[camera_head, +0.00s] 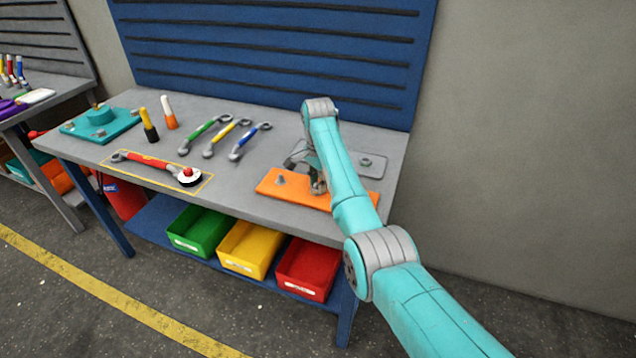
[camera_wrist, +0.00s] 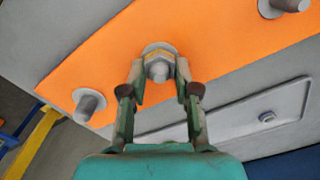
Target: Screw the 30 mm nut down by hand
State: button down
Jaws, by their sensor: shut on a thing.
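The orange plate (camera_head: 268,187) lies near the right front edge of the bench and fills much of the wrist view (camera_wrist: 105,58). In the wrist view, a nut (camera_wrist: 159,66) sits around the middle stud, with a round grey washer-like rim behind it. My gripper (camera_wrist: 160,68) is shut on this nut, one finger on each side; the gripper also shows over the plate in the head view (camera_head: 318,187). I cannot tell how far down the stud the nut sits. Two other studs, left (camera_wrist: 89,103) and upper right (camera_wrist: 288,4), show no gripper on them.
A grey tray (camera_head: 378,171) behind the plate holds a small nut-like part (camera_head: 366,161). Three wrenches (camera_head: 206,134) and a red torque wrench (camera_head: 150,162) in a yellow outline lie to the left. Two markers (camera_head: 169,112) and a teal fixture (camera_head: 122,125) stand further left.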

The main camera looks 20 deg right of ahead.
jog(key=m, duration=0.4)
jog(key=shift+s, duration=0.1)
jog(key=shift+m, duration=1)
jog(key=m, duration=0.3)
jog(key=shift+s, duration=0.1)
jog(key=shift+m, duration=1.5)
jog(key=shift+a+m, duration=0.1)
jog(key=shift+m, duration=0.5)
jog(key=m, duration=0.4)
jog(key=shift+s+m, duration=0.1)
jog(key=shift+m, duration=0.3)
